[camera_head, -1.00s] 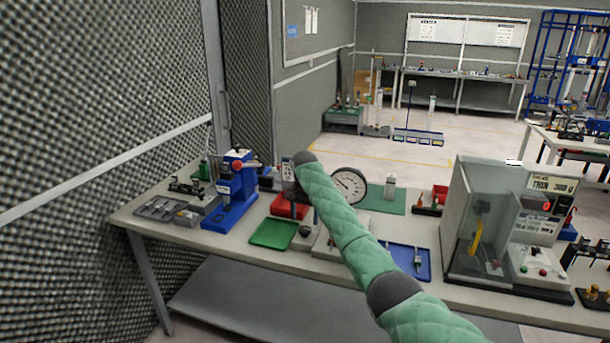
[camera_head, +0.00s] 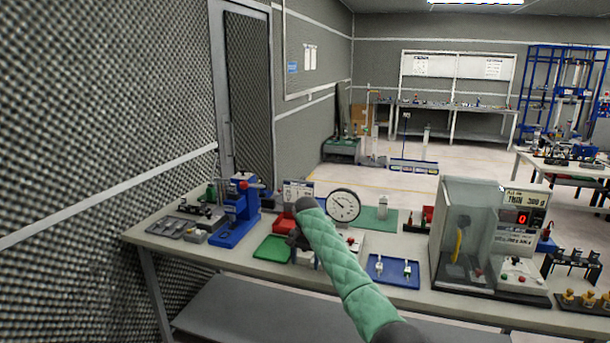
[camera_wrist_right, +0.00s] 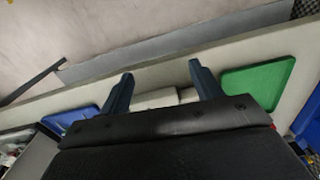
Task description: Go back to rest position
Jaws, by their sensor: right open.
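My right arm in its green padded sleeve (camera_head: 345,270) reaches up over the table from the bottom right in the head view. My right gripper (camera_head: 297,242) is dark and small at the arm's far end, mostly hidden by the sleeve, near the green tray (camera_head: 270,250). In the wrist view the two dark fingers of the right gripper (camera_wrist_right: 163,85) stand apart with nothing held between them. A whitish block shows beyond the fingers, and I cannot tell how far off it is. My left gripper is in neither view.
The grey table (camera_head: 190,255) holds a blue press (camera_head: 238,215), a round dial gauge (camera_head: 343,205), a blue tray (camera_head: 405,284) and a clear-fronted tester (camera_head: 460,235). A foam wall (camera_head: 90,150) stands close on the left. Open floor (camera_head: 330,180) lies behind the table.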

